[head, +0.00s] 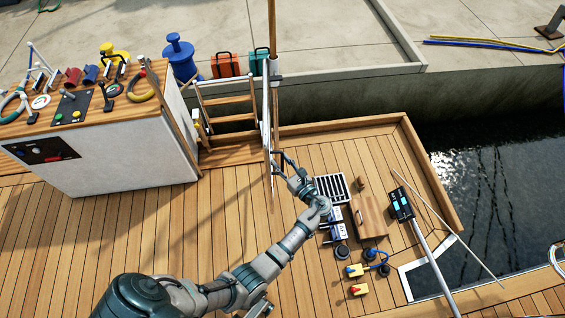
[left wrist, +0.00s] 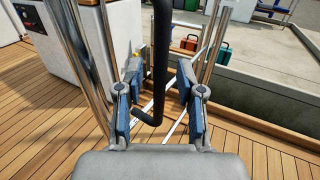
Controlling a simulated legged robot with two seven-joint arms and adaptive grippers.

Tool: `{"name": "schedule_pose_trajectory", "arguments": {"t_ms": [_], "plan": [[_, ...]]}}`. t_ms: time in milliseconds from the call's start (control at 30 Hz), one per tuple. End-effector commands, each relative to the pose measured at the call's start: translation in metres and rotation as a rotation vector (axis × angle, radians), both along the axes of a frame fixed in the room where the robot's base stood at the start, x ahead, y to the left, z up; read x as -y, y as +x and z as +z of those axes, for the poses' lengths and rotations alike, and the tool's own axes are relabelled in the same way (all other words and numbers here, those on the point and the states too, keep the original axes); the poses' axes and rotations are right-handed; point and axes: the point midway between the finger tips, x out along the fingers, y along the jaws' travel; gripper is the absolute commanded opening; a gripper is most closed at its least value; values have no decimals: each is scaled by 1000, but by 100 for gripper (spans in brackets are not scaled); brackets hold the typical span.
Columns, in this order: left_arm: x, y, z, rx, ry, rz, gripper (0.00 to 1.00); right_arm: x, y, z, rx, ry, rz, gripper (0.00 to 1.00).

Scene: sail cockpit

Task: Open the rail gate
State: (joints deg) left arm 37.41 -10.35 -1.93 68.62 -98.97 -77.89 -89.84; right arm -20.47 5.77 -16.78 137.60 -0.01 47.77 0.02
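The rail gate (head: 267,120) shows nearly edge-on in the head view as a narrow pale upright frame beside the wooden steps (head: 230,118). Whether it is latched I cannot tell. My left gripper (head: 284,161) is just right of its lower part. In the left wrist view, the gripper (left wrist: 156,100) has its two blue-padded fingers spread apart. A dark upright bar (left wrist: 161,60), bent to the left at its lower end, shows between them, apparently a handle. I see no clear contact on both sides. Chrome tubes (left wrist: 80,50) stand on the left. My right gripper is not in view.
A white console (head: 130,155) with a wooden top of controls stands at left. Orange (head: 225,65) and green cases (head: 258,60) are on the quay. A deck grate (head: 331,188), a wooden box (head: 369,215) and small fittings lie right of my arm. Deck at left is clear.

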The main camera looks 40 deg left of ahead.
Motion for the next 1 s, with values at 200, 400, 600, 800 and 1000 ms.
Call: {"name": "schedule_pose_trajectory", "arguments": {"t_ms": [200,400,600,800,1000], "plan": [[5,-1,1,1,0,-1,37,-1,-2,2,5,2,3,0],[35,-10,0,0,-2,-3,37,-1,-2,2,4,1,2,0],[78,-24,-1,-1,-2,-1,37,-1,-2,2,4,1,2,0],[107,-33,-1,-1,-1,-1,37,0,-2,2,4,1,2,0],[115,-35,-1,-1,-1,0,37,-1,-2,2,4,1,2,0]]}}
